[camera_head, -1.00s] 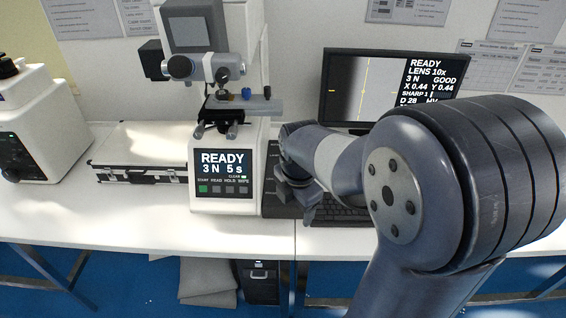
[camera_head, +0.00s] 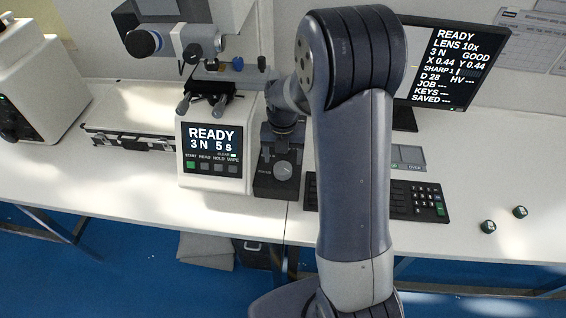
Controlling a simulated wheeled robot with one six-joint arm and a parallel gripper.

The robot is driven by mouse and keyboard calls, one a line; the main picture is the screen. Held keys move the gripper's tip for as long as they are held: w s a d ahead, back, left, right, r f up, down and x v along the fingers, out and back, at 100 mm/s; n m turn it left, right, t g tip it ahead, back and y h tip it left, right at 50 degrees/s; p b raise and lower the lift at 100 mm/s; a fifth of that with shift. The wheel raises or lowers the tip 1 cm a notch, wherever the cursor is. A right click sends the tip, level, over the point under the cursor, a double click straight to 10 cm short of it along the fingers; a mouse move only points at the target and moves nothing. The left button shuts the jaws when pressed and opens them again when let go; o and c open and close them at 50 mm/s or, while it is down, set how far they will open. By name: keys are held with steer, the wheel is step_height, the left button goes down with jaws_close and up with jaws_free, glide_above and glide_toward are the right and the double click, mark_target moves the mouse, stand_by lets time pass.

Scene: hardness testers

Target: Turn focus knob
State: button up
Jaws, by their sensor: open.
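A dark control box (camera_head: 262,186) stands on the bench just right of the tester's display. A round grey knob (camera_head: 283,170) shows on its front; the small lettering beside it is too blurred to read surely. My gripper (camera_head: 283,139) is over the back of this box, above and behind the knob in the picture. It is open and points down; its fingers are small and dark against the box, so I cannot tell whether they touch anything. The monitor (camera_head: 440,70) reads READY, LENS 10x, GOOD, SHARP 1.
The hardness tester (camera_head: 212,155) reads READY 3 N 5 s; its stage and head rise close left of my arm. A keyboard (camera_head: 400,197) lies right of the box, partly behind my arm. Two small green-topped pieces (camera_head: 488,226) (camera_head: 520,212) lie on the clear right bench.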

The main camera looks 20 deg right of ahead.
mark_target(283, 167)
steer(key=shift+f, duration=2.3)
steer(key=c, duration=1)
steer(key=shift+m, duration=0.4)
